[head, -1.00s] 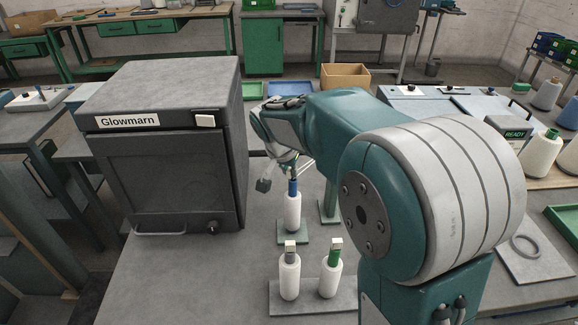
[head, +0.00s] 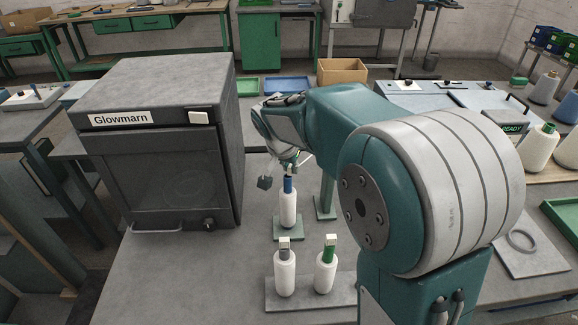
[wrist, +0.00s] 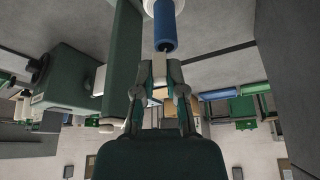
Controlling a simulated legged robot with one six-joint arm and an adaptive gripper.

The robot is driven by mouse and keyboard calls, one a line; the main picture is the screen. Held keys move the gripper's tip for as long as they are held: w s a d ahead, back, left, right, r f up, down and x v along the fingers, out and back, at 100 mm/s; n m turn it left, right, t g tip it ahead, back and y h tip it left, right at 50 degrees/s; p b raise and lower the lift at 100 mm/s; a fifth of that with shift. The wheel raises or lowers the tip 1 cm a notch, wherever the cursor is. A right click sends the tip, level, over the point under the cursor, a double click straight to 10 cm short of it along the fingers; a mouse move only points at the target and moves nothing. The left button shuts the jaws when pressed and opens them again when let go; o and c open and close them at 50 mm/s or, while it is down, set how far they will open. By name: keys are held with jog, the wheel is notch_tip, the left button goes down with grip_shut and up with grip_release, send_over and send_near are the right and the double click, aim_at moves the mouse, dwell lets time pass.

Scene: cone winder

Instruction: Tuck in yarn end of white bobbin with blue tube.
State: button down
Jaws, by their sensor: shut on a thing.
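The white bobbin (head: 288,209) with the blue tube (head: 288,185) stands upright on a small green plate (head: 288,236). In the wrist view, which is upside down, the blue tube (wrist: 165,26) points toward my gripper (wrist: 160,75), with a bit of the white bobbin (wrist: 163,3) at the top edge. My gripper is shut on a small pale piece (wrist: 159,67) at the tube's end, apparently the yarn end. In the head view my gripper (head: 289,171) is right above the tube, and my arm partly hides its fingertips.
A bobbin with a grey tube (head: 285,273) and one with a green tube (head: 325,272) stand on a grey plate in front. A green post (head: 326,195) stands close on the right. The dark Glowmarn cabinet (head: 155,165) is at left. The front left tabletop is clear.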

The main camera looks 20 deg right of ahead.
jog(key=shift+a+f, duration=0.2)
jog(key=shift+a, duration=0.3)
jog(key=shift+d, duration=0.1)
dwell(0.6)
jog(key=c, duration=0.6)
grip_release()
jog(key=shift+c, duration=0.2)
jog(key=o, duration=0.5)
jog(key=shift+r, duration=3.45)
